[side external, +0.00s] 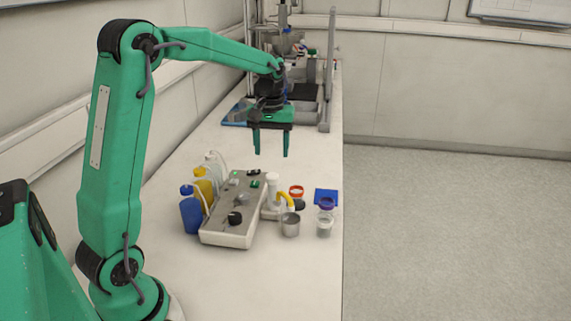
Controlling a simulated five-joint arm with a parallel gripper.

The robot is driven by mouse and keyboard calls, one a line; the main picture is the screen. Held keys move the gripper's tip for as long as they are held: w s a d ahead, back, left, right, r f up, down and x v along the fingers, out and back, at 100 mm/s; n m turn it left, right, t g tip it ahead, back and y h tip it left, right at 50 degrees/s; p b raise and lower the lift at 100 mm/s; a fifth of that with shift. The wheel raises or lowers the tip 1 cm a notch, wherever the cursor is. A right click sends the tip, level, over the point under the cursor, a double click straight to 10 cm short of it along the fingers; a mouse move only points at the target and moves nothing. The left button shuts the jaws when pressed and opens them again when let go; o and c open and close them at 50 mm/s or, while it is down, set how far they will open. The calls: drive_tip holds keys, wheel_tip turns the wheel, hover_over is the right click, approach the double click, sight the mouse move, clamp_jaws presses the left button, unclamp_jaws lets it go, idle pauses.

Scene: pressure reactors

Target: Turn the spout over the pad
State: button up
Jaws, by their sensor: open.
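A yellow curved spout (287,199) sits on a white upright post (272,186) at the right side of the grey control box. Its end points to the right and down, above a grey metal cup (290,225). A flat blue pad (327,195) lies on the bench to the right of the spout, near the bench's right edge. The spout's end is apart from the pad. My gripper (271,154) is open and empty, with its fingers pointing down. In the picture it is above the post; its exact height and depth offset I cannot tell.
A grey control box (225,232) with knobs stands left of the post. Blue, yellow and white bottles (191,214) line its left side. A purple-topped clear jar (325,220) and an orange-rimmed item (296,191) stand near the pad. The front bench (280,285) is clear.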

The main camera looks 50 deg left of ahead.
sight(272, 175)
drive_tip(key=shift+f, duration=0.1)
drive_tip(key=shift+f, duration=3.8)
drive_tip(key=shift+c, duration=0.3)
clamp_jaws()
